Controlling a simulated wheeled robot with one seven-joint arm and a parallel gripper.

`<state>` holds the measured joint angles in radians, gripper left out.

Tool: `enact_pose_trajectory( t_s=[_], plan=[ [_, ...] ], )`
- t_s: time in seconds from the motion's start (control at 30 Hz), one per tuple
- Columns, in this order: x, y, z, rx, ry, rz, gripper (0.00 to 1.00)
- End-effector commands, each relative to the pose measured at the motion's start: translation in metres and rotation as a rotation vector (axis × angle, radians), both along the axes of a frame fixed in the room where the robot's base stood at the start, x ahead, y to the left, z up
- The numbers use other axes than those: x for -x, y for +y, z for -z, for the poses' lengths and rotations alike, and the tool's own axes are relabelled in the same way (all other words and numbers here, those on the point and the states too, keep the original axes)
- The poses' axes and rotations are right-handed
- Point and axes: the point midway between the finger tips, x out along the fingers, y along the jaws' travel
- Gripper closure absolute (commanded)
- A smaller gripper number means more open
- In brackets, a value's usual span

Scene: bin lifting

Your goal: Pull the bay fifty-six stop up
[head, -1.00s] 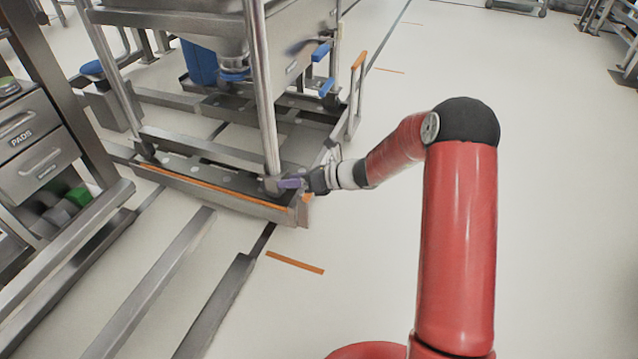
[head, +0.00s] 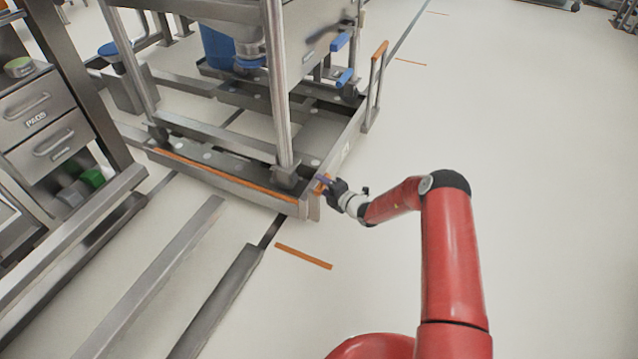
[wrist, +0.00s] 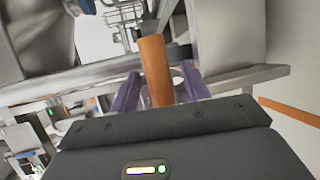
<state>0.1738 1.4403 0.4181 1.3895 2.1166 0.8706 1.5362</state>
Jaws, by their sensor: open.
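An orange grip (head: 322,184), seemingly part of the stop, is at the near right corner of the metal frame under the bin stand. In the head view my gripper (head: 324,180) is beside it and partly covers it. In the wrist view the orange grip (wrist: 154,65) runs between the two purple fingers of my gripper (wrist: 161,90). The fingers are apart, with a gap visible on the right side of the grip. Its lower end is hidden behind the dark gripper body. No bay number is legible.
A second orange-topped upright handle (head: 380,50) stands at the frame's far right corner. A steel post (head: 278,90) rises close left of my gripper. Floor rails (head: 215,300) lie at lower left, beside a drawer cabinet (head: 40,115). The floor at right is clear.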

Motion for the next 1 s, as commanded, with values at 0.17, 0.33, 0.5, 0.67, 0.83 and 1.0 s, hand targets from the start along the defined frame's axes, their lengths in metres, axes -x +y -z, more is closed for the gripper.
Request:
enact_pose_trajectory(
  t_s=[0.17,0.33,0.5,0.67,0.83,1.0],
  plan=[
    [-0.014,0.015,0.004,0.0,-0.001,-0.001,0.53],
    [-0.017,0.019,0.004,0.001,-0.001,-0.001,0.53],
    [-0.017,0.019,0.004,0.001,-0.001,-0.001,0.53],
    [-0.017,0.019,0.004,0.001,-0.001,-0.001,0.73],
    [-0.017,0.019,0.004,0.001,-0.001,-0.001,0.95],
    [-0.017,0.019,0.004,0.001,-0.001,-0.001,1.0]
  ],
)
